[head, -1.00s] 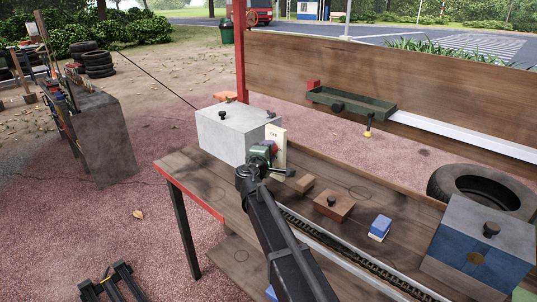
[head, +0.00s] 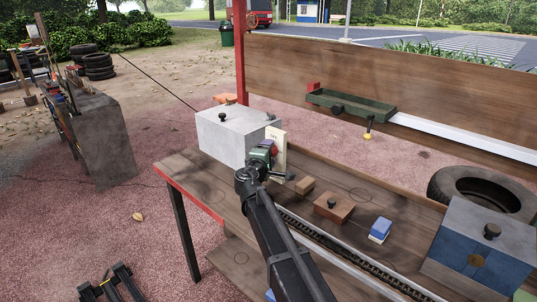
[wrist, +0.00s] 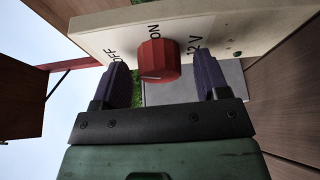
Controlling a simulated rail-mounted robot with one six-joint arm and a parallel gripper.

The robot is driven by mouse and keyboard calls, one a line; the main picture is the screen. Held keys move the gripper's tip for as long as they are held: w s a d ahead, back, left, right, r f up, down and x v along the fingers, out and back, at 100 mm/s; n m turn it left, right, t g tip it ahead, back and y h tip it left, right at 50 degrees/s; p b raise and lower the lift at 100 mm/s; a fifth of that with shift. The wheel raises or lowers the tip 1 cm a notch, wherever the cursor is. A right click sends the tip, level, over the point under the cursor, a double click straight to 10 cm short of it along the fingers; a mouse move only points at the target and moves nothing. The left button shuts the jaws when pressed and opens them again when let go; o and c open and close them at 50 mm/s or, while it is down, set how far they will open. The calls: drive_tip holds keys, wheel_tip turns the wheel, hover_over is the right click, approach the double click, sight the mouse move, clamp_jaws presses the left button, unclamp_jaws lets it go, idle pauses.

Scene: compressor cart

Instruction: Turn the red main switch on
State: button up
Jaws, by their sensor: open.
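The red main switch (wrist: 158,60) is a ridged knob on a cream panel (wrist: 100,42) lettered OFF, ON and 12 V. A pale mark shows near the knob's lower edge in the wrist view, but I cannot tell clearly which label it points to. My gripper (wrist: 164,75) is open, with one dark finger on each side of the knob and a visible gap on both sides. In the head view my gripper (head: 272,152) is at the face of the upright panel (head: 280,136), largely hiding the knob.
A grey box (head: 222,140) stands behind the panel on the wooden bench (head: 190,178). A wooden block (head: 305,186), a brown box with a black knob (head: 333,208) and a blue block (head: 380,229) lie to the right. A larger grey-blue box (head: 480,255) stands at far right.

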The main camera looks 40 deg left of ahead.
drive_tip(key=v, duration=1)
drive_tip(key=shift+s, duration=0.3)
